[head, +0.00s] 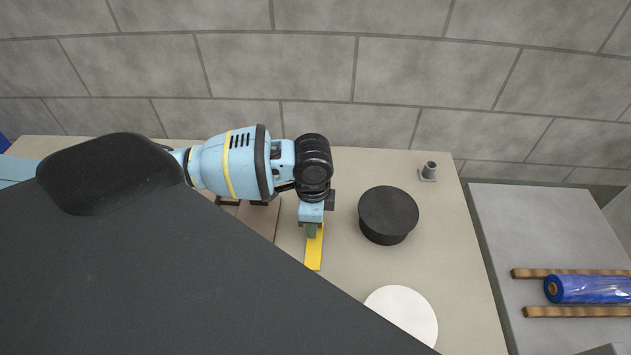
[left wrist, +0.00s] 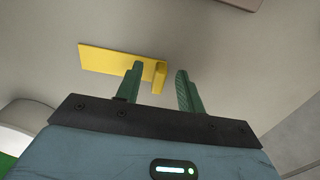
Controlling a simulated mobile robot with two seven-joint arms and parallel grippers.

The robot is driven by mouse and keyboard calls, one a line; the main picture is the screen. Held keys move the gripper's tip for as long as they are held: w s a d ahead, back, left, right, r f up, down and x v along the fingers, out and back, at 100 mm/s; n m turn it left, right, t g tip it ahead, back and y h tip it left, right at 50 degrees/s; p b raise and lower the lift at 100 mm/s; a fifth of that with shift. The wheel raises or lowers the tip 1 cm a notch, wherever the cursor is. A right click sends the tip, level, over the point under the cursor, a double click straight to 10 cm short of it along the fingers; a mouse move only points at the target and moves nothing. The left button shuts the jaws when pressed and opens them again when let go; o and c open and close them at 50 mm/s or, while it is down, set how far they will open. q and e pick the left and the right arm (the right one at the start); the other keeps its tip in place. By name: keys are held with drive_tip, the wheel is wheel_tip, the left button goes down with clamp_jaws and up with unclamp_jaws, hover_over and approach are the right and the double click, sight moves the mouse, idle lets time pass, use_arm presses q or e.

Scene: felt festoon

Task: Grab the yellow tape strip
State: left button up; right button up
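The yellow tape strip (head: 315,252) lies on the beige table, with its far end under my left gripper (head: 312,232). In the left wrist view the strip (left wrist: 105,57) lies flat, and a raised tab stands at its right end. My left gripper (left wrist: 160,69) is open there, its two green fingers apart. The tab shows between the fingers, closer to the left one; I cannot tell whether they touch. My right gripper is not in view.
A black round block (head: 388,208) stands right of my left gripper, and a white disc (head: 402,312) lies nearer. A small grey cup fixture (head: 428,172) is at the back right. A brown board (head: 259,222) lies left. A blue roll (head: 595,289) rests on another table.

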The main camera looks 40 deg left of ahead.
use_arm(q)
clamp_jaws()
idle(0.4)
drive_tip(key=shift+r, duration=0.55)
drive_tip(key=r, duration=0.2)
drive_tip(key=shift+s+r, duration=0.3)
drive_tip(key=shift+s, duration=0.1)
drive_tip(key=s, duration=0.5)
drive_tip(key=s+a+r, duration=0.1)
drive_tip(key=s, duration=0.4)
drive_tip(key=s+p, duration=0.1)
drive_tip(key=s, duration=0.4)
drive_tip(key=shift+a+r, duration=0.15)
drive_tip(key=shift+a, duration=0.25)
